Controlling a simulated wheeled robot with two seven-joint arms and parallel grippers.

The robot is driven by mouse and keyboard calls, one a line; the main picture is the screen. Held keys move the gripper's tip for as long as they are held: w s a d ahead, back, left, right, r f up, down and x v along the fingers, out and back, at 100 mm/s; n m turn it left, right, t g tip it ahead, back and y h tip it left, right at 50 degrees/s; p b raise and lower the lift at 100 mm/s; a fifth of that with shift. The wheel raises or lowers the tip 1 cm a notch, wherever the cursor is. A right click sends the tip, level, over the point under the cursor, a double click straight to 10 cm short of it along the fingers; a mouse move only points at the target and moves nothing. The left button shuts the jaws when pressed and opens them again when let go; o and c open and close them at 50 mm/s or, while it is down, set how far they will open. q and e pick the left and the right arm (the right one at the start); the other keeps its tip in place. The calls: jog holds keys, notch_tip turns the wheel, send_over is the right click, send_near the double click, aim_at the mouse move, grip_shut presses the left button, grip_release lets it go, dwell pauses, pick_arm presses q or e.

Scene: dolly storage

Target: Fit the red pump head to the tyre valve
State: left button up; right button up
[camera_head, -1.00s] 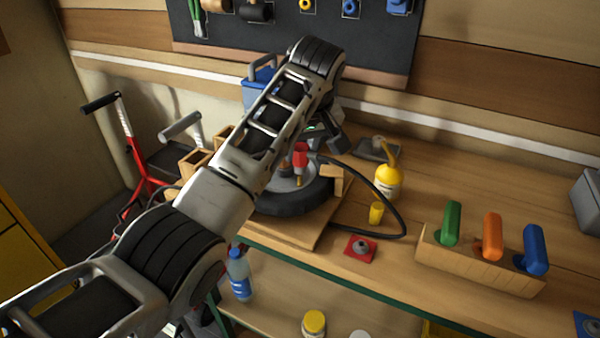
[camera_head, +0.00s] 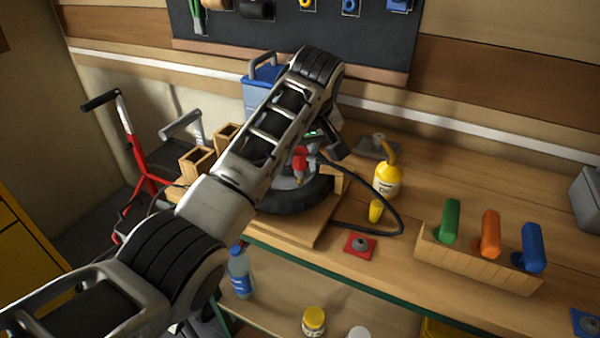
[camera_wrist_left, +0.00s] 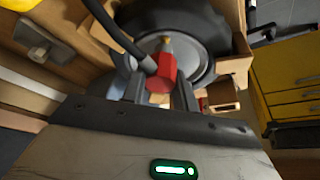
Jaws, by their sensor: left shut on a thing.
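The red pump head (camera_head: 300,159) is above the wheel hub in the head view, with a black hose running from it. In the left wrist view the red pump head (camera_wrist_left: 162,74) sits between the fingers of my left gripper (camera_wrist_left: 160,92), which is shut on it. A brass stem (camera_wrist_left: 166,43) shows just beyond the head; I cannot tell whether the two touch. The tyre (camera_head: 292,201) lies flat on a wooden board, partly hidden by my left arm. My left fingers are mostly hidden in the head view. My right gripper is not in view.
Wooden blocks (camera_head: 341,179) stand around the tyre. The hose (camera_head: 400,218) loops over the bench to the right. A yellow bottle (camera_head: 387,180), a yellow cup (camera_head: 376,211), a red plate (camera_head: 360,245) and a rack of coloured handles (camera_head: 480,262) stand right of the wheel.

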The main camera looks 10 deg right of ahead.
pick_arm(q)
jog(key=shift+f, duration=0.85)
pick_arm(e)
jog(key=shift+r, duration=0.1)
pick_arm(q)
jog(key=o, duration=1.1)
jog(key=shift+c, duration=0.2)
jog(key=shift+r, duration=0.1)
